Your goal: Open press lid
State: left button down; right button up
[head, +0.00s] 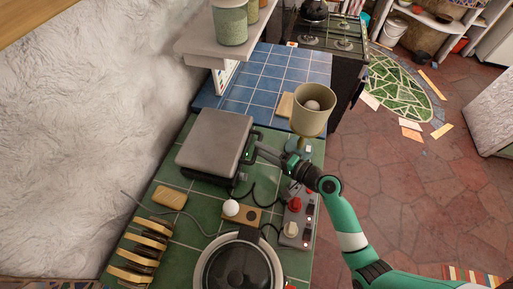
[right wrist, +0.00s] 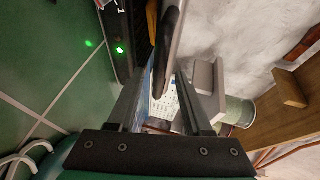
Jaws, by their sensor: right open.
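The press (head: 213,140) stands on the green tiled counter with its flat grey lid down. Its dark handle (head: 251,147) sticks out on the right side. In the right wrist view the handle (right wrist: 170,35) shows as a dark curved bar near the fingertips, and a green light (right wrist: 119,50) glows on the press body. My right gripper (head: 261,150) is open, with its fingertips at the handle; it also shows in the right wrist view (right wrist: 165,80). I cannot tell whether the fingers touch the handle. My left gripper is not in view.
A lamp with a beige shade (head: 312,110) stands just behind my right arm. A power strip (head: 297,218), cables and a round appliance (head: 240,268) are in front. A toast rack (head: 140,250) and a sponge (head: 170,197) lie at left. A shelf (head: 205,47) overhangs the back.

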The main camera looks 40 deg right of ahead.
jog(key=shift+x, duration=1.5)
jog(key=shift+c, duration=0.3)
grip_shut()
jog(key=shift+r, duration=0.1)
